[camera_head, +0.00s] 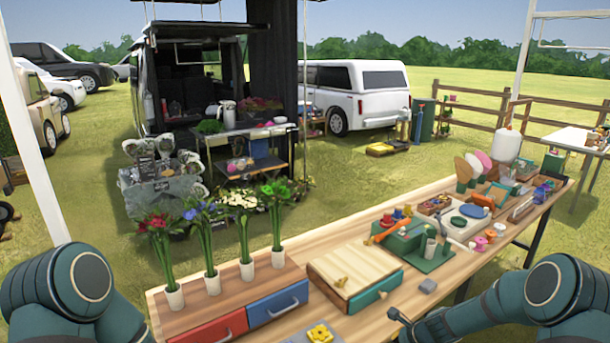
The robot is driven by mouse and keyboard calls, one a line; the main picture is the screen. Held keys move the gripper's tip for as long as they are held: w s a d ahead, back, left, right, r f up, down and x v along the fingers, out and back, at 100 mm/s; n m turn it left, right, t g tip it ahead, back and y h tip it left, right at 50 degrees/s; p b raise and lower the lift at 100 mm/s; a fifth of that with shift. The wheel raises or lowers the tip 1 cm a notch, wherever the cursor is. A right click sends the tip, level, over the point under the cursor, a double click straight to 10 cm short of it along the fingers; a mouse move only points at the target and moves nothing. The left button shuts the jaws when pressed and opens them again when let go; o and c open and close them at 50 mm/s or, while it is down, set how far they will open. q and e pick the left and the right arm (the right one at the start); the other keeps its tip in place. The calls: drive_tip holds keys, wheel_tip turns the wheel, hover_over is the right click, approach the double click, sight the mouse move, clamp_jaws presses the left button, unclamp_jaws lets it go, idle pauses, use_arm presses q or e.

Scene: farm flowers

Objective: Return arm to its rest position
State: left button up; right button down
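My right arm (545,290) comes in from the lower right and reaches left along the table's front edge. A small dark part of my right gripper (400,317) shows at its end, low in front of the wooden box with a teal front (355,265). The rest of it is cut off by the bottom edge, so I cannot tell how its fingers stand. My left arm (75,290) is folded at the lower left corner, beside the table's left end. My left gripper is out of view.
The wooden table (330,238) runs from front left to back right. Flowers in white pots (213,283) stand on a box with red and blue drawers (278,303). A yellow flower-shaped piece (320,333), a grey block (428,286) and a green stand (405,242) are near the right arm.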

drive_tip(key=s+a+f+n+g, duration=0.1)
drive_tip(key=s+a+f+n, duration=0.1)
drive_tip(key=s+a+n, duration=0.6)
drive_tip(key=s+a+f+n+g+b, duration=0.1)
drive_tip(key=s+a+f+n+g, duration=0.1)
drive_tip(key=s+a+n, duration=0.6)
drive_tip(key=s+n, duration=0.5)
drive_tip(key=s, duration=0.4)
drive_tip(key=shift+a+n, duration=0.3)
drive_tip(key=shift+f, duration=0.1)
